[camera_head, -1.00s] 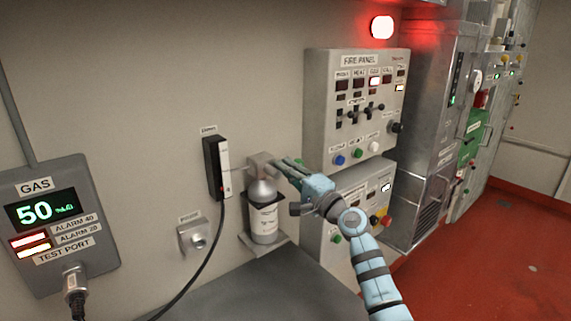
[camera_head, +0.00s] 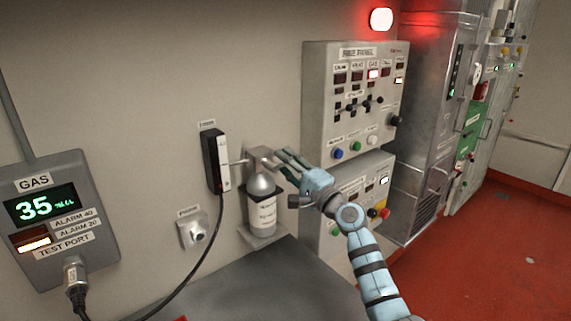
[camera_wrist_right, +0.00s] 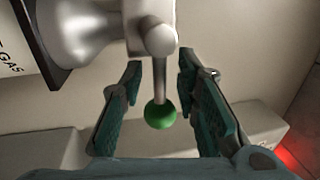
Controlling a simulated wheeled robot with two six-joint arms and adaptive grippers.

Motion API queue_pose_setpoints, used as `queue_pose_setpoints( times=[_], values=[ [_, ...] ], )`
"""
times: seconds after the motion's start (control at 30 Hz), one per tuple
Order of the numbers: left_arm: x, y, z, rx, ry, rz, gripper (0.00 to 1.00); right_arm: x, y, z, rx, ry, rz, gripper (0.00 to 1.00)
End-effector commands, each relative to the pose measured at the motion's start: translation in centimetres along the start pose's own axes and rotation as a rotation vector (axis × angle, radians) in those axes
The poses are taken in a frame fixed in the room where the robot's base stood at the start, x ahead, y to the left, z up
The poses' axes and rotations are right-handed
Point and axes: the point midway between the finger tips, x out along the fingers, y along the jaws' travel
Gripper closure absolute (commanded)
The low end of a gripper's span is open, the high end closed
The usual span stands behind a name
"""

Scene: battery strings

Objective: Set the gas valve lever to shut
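The gas bottle (camera_head: 262,212) stands in a wall bracket, with a grey valve (camera_head: 260,158) on top. In the right wrist view, the valve lever (camera_wrist_right: 160,85) is a thin metal rod ending in a green ball (camera_wrist_right: 160,116). My right gripper (camera_head: 287,165) is at the right side of the valve. In the wrist view, the right gripper (camera_wrist_right: 158,78) is open, its fingers either side of the lever with gaps to both. The lever's far end is hard to make out in the head view. My left gripper is not in view.
A gas display (camera_head: 60,215) at left reads 35. A black-and-white wall unit (camera_head: 215,162) with a cable is left of the valve; a thin pale line runs between them. The fire panel (camera_head: 350,105) stands close right of my gripper. A grey surface (camera_head: 235,285) lies below.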

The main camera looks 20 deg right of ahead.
Motion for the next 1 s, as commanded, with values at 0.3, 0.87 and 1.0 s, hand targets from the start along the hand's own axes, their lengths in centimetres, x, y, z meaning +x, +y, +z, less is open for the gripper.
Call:
queue_pose_setpoints(
  times=[0.3, 0.87, 1.0],
  values=[
    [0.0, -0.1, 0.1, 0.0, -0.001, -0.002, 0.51, -1.7, 0.2, 0.0, -0.003, 0.0, 0.002, 0.71],
    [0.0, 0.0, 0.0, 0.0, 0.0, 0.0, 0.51, -12.1, 0.1, -0.1, 0.001, 0.0, 0.001, 0.71],
    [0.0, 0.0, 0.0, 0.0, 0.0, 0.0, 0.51, -12.1, 0.1, -0.1, 0.001, 0.0, 0.0, 0.71]
  ],
)
